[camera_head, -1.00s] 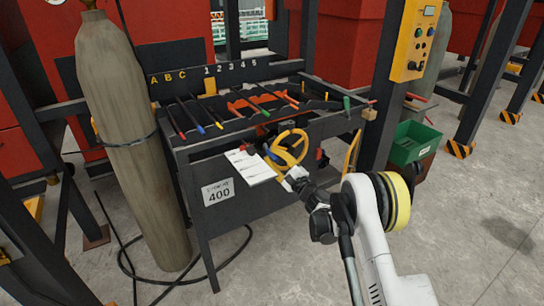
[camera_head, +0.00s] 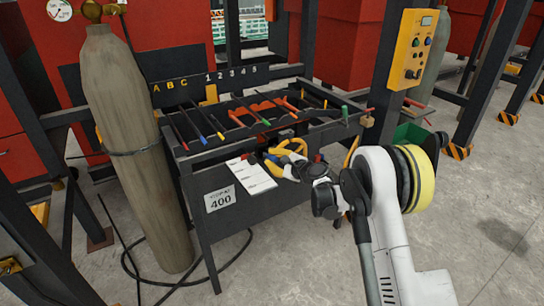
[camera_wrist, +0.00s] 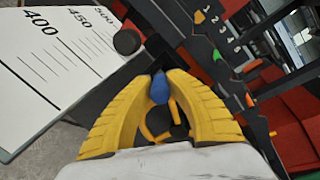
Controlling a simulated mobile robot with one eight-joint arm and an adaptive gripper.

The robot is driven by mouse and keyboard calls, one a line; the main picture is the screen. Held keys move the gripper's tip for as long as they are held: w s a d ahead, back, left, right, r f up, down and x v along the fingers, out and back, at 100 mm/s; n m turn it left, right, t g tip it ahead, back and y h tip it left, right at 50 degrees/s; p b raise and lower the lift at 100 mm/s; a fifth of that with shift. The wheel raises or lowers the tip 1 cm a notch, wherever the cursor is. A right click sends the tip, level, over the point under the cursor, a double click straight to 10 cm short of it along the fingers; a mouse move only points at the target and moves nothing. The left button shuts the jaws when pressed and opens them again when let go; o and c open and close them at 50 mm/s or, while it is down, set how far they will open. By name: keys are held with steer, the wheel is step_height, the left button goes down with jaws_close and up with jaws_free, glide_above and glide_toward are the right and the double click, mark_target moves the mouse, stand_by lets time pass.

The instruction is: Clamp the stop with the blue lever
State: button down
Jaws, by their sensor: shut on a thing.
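The blue lever (camera_wrist: 159,88) shows as a rounded blue tip between my gripper's yellow fingers in the wrist view. My gripper (camera_wrist: 160,78) is shut on it, and the fingers hide the rest of it. In the head view my gripper (camera_head: 291,147) is at the front edge of the dark bench, right of the white scale card (camera_head: 252,174). A bit of blue (camera_head: 271,159) shows beside the fingers there. I cannot make out the stop clearly, nor whether it is clamped.
The scale card (camera_wrist: 45,55), marked 400, 450 and 500, is close at left in the wrist view, by a black round knob (camera_wrist: 127,41). Coloured rods (camera_head: 215,122) lie on the bench (camera_head: 250,215). A gas cylinder (camera_head: 130,150) stands left.

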steer(key=shift+w+a+r+g+h+p, duration=0.15)
steer(key=shift+r+g+h+p, duration=0.35)
steer(key=shift+g+h+p, duration=0.25)
steer(key=c, duration=1.3)
jaws_free()
steer(key=shift+a, duration=0.1)
steer(key=shift+o, duration=0.2)
steer(key=v, duration=1.2)
steer(key=shift+w, duration=0.1)
